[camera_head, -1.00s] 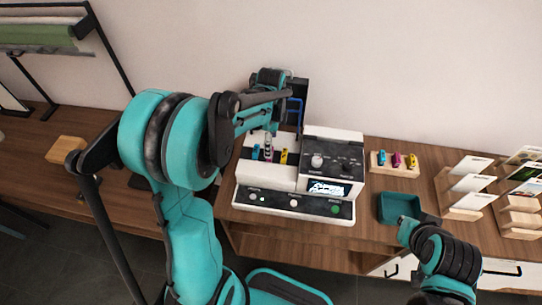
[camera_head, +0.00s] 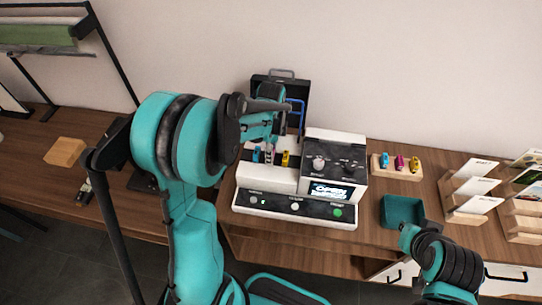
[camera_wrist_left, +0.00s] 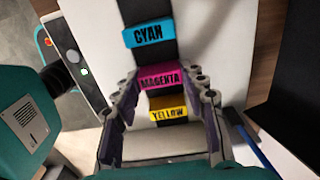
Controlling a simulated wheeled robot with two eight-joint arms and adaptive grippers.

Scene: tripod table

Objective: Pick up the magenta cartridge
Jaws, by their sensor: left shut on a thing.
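The magenta cartridge (camera_wrist_left: 160,78) sits in the dark slot strip of the white printer (camera_head: 290,208), between the cyan cartridge (camera_wrist_left: 149,34) and the yellow cartridge (camera_wrist_left: 167,108). My left gripper (camera_wrist_left: 166,86) is shut on the magenta cartridge, one finger at each end of its label. In the head view my left gripper (camera_head: 269,151) reaches down into the printer's opening and partly hides the magenta cartridge. The cyan cartridge (camera_head: 256,154) and yellow cartridge (camera_head: 285,158) show on either side. My right gripper is not visible; only part of that arm shows at lower right.
A wooden holder (camera_head: 396,172) with small cyan, magenta and yellow cartridges stands right of the printer, behind a teal tray (camera_head: 400,212). Card stands (camera_head: 467,212) are at far right. The printer's raised dark lid (camera_head: 291,92) stands behind my gripper.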

